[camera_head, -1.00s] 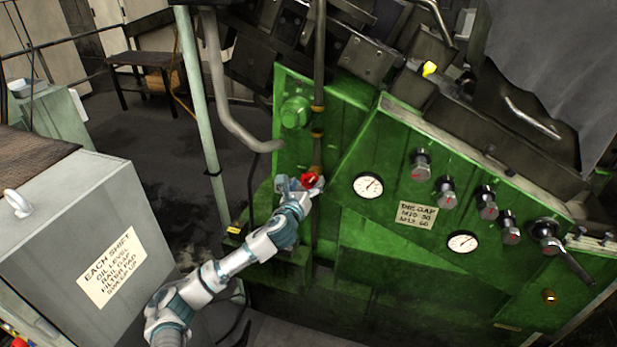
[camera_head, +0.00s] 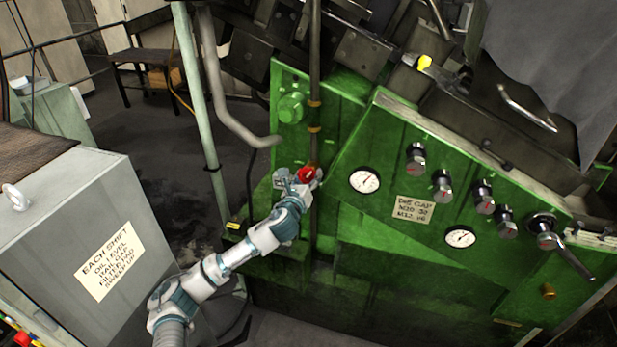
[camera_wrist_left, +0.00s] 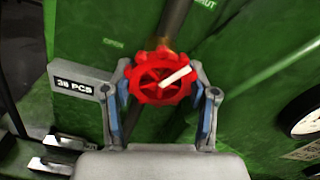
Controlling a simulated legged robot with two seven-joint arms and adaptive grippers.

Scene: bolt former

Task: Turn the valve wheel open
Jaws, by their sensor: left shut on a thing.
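The red valve wheel (camera_head: 306,174) sits on the vertical pipe (camera_head: 315,60) at the front of the green machine. In the left wrist view the wheel (camera_wrist_left: 158,80) shows its spokes and a white bar pointing up to the right. My left gripper (camera_head: 298,179) is at the wheel, with one finger on each side of the rim (camera_wrist_left: 160,92), shut on it. The gripper hides part of the wheel in the head view. My right gripper is not in view.
The green machine panel carries gauges (camera_head: 364,181), several knobs (camera_head: 441,185) and a lever (camera_head: 575,262). A grey cabinet (camera_head: 60,235) with a sign stands at the left. A pale green post (camera_head: 203,110) rises behind my left arm. A "38 PCS" label (camera_wrist_left: 80,86) is beside the wheel.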

